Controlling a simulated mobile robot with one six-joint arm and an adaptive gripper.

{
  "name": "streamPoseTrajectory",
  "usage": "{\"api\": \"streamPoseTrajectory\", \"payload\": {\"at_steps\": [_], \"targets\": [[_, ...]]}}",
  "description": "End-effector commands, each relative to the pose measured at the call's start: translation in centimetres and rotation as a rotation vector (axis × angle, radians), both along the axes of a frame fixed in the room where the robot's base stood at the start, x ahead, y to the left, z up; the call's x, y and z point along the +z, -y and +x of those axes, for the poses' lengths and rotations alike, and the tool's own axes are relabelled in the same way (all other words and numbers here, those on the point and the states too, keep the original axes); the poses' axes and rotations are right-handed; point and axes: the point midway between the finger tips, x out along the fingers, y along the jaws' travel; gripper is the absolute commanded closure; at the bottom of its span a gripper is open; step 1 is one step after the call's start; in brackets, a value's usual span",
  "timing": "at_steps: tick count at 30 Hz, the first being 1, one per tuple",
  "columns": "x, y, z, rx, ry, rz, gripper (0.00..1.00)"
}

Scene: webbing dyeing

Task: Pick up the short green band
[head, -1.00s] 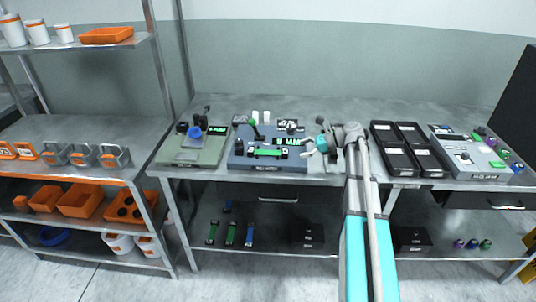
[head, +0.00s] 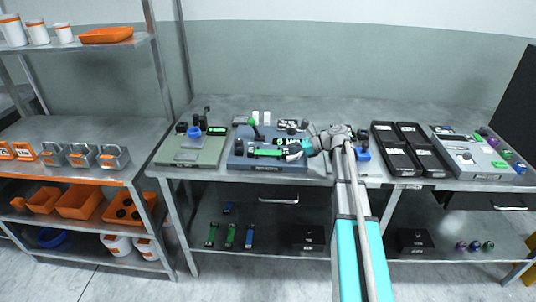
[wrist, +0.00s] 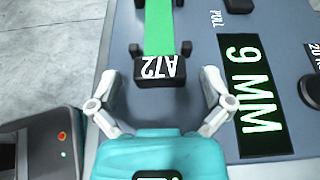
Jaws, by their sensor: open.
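A short green band (head: 264,153) lies across the blue-grey pull tester in the middle of the bench. My gripper (head: 294,150) is at the right end of the band. In the wrist view my gripper (wrist: 160,92) is open, with one finger on each side of the black end block and a gap to it on both sides. The band's far end is out of the wrist view.
The tester's display (wrist: 252,95) reads 9 MM, close to my right finger. A green device (head: 190,150) stands to the left and black trays (head: 393,160) to the right. Other green bands (head: 211,235) and a blue one (head: 249,237) lie on the shelf below.

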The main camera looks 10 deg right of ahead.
Motion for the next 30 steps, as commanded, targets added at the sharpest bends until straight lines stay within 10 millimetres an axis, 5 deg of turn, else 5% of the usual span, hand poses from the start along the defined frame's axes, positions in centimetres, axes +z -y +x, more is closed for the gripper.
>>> {"api": "streamPoseTrajectory", "payload": {"at_steps": [11, 24, 26, 30], "targets": [[0.01, 0.03, -0.01, 0.000, 0.000, 0.000, 0.02], [0.00, 0.03, -0.02, 0.000, 0.000, 0.000, 0.84], [0.00, 0.03, -0.02, 0.000, 0.000, 0.000, 0.92], [0.00, 0.02, -0.03, 0.001, -0.001, -0.001, 0.92]]}}
